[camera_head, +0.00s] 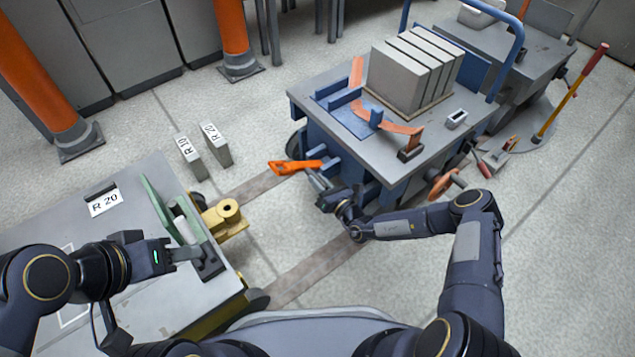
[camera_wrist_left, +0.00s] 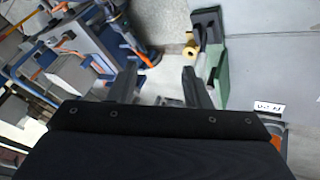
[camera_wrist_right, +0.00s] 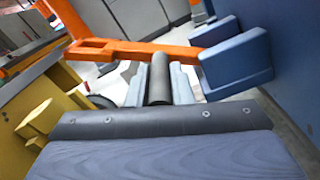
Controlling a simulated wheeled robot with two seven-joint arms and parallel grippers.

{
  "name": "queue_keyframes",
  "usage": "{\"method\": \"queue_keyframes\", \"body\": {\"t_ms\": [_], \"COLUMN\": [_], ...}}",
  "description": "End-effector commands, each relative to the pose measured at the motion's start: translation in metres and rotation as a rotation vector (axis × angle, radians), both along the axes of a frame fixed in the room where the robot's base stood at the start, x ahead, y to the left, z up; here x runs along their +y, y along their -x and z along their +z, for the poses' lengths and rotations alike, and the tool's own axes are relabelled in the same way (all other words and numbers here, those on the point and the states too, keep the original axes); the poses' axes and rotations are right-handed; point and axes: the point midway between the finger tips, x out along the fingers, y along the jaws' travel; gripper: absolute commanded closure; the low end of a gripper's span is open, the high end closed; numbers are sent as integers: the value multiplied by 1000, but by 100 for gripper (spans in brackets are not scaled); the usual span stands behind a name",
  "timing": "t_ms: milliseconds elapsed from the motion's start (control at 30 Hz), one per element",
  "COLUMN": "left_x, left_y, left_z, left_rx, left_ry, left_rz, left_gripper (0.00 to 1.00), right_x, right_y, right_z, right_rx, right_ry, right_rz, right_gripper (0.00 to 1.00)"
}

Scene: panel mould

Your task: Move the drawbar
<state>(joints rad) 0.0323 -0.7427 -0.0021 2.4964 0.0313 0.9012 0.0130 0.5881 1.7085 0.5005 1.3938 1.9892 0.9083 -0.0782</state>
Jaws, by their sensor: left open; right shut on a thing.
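The orange drawbar (camera_head: 293,167) sticks out from the near left side of the blue cart (camera_head: 345,150), its orange end reaching left toward the yellow coupling (camera_head: 226,215) on the grey unit. In the right wrist view the orange drawbar (camera_wrist_right: 110,47) runs across the top, and its dark round grip (camera_wrist_right: 159,80) lies between the fingers. My right gripper (camera_head: 318,182) is shut on this grip, low beside the cart. My left gripper (camera_head: 192,253) is open and empty above the grey top of the unit; its spread fingers show in the left wrist view (camera_wrist_left: 160,85).
The grey unit (camera_head: 130,290) with an R 20 label and a green bracket (camera_head: 165,215) fills the lower left. Two labelled blocks (camera_head: 203,150) stand on the floor behind it. Grey slabs (camera_head: 415,70) stand on the cart. Floor between unit and cart is clear, with a brown strip.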

Motion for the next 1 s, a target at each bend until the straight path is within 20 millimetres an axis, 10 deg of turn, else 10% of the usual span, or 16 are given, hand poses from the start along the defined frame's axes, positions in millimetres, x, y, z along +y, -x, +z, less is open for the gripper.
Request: {"method": "queue_keyframes", "body": {"t_ms": [533,667,867,1000], "left_x": [0,0,-5,-11], "left_y": [0,-3,-35,-79], "left_z": [2,3,9,8], "left_rx": [0,8,91,204], "left_ry": [0,11,139,294], "left_rz": [0,10,131,303], "left_gripper": [56,73,99,100], "right_x": [-4,-4,-4,-4], "right_y": [-3,-3,-3,-3], "right_z": [5,5,5,5], "right_rx": [5,4,5,4], "right_ry": [-26,-25,-25,-24], "right_rz": [-7,-7,-7,-7], "right_gripper": [100,100,100,100]}}
